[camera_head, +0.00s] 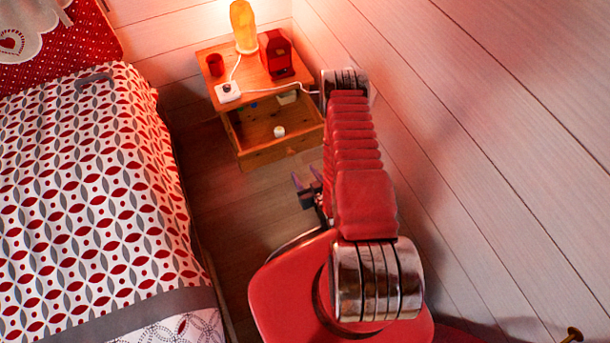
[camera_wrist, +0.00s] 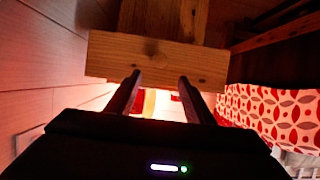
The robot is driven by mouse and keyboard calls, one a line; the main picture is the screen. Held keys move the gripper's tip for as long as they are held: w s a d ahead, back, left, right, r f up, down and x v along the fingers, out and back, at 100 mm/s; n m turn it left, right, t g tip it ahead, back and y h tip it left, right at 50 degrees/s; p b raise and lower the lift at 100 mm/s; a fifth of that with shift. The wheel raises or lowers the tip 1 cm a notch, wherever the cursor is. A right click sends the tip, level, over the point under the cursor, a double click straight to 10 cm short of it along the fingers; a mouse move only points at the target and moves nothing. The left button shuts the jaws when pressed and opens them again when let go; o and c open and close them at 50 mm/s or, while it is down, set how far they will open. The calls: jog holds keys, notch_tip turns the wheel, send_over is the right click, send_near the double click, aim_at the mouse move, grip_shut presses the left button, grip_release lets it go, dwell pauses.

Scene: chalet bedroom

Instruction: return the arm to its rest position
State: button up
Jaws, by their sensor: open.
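My gripper (camera_head: 306,180) shows in the head view at the left side of my red arm, low in front of the nightstand (camera_head: 238,98) and apart from it. In the wrist view its two dark fingers (camera_wrist: 158,92) are spread with nothing between them. The wrist view looks upside down, with the bed on the right and the wall on the left. A wooden board (camera_wrist: 155,60), seemingly the drawer front, lies beyond the fingertips. My arm stretches from the lower middle toward the nightstand and hides part of the wall edge.
The nightstand's drawer (camera_head: 262,150) is open with a small white item (camera_head: 279,132) inside. A lit lamp (camera_head: 243,27), a red cup (camera_head: 215,64), a red box (camera_head: 277,54) and a white socket (camera_head: 228,91) stand on top. The bed (camera_head: 85,190) bounds the left, the plank wall (camera_head: 470,110) the right.

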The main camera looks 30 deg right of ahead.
jog(key=shift+s+r, duration=0.15)
jog(key=shift+s, duration=0.15)
dwell(0.5)
